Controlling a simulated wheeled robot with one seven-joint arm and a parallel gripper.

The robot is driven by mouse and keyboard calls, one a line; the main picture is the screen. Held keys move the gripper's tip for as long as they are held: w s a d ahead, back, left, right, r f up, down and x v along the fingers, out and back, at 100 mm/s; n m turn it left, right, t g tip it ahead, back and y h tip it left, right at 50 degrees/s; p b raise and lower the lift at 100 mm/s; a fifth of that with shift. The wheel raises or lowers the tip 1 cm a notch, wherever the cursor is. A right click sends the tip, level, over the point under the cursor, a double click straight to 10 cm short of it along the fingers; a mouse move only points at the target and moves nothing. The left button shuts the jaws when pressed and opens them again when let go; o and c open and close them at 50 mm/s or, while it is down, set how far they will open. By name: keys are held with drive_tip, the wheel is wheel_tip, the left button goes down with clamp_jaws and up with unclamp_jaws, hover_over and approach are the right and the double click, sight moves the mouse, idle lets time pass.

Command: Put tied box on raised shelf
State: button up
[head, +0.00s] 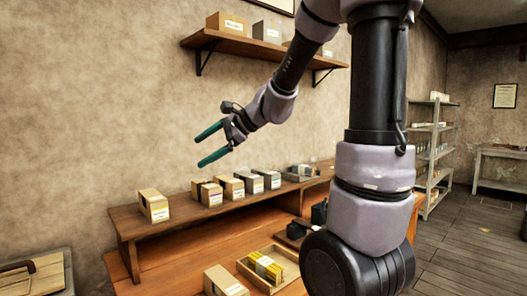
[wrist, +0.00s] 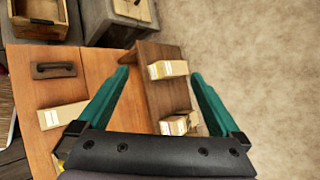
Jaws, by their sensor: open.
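My gripper (head: 208,145) is open and empty, with teal fingers, in the air above the raised shelf (head: 125,218) on the workbench. In the wrist view its fingers (wrist: 160,77) reach over that shelf. A tan box with a pale label (head: 225,282) lies on the lower bench top; it appears at left in the wrist view (wrist: 62,115). Another tan box (head: 153,205) stands at the raised shelf's left end and shows between the fingertips in the wrist view (wrist: 167,70). No string can be made out on any box, so I cannot tell which is tied.
Several labelled boxes (head: 230,188) stand in a row farther along the raised shelf, with a grey tray (head: 301,173) beyond. A wooden tray of yellow items (head: 247,267) sits on the lower bench. A wall shelf (head: 225,45) with boxes hangs above. My arm hides the bench's right part.

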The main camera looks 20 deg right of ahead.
drive_tip(key=s+d+n+h, duration=0.3)
drive_tip(key=s+d+n, duration=0.2)
drive_tip(key=s, duration=0.4)
drive_tip(key=s+d+r+n+h, duration=0.1)
drive_tip(key=s+d+n+h, duration=0.3)
drive_tip(key=s, duration=0.5)
drive_tip(key=shift+s+d+r+n+t+h, duration=0.15)
drive_tip(key=shift+d+r+n+t+h, duration=0.25)
drive_tip(key=shift+n, duration=0.7)
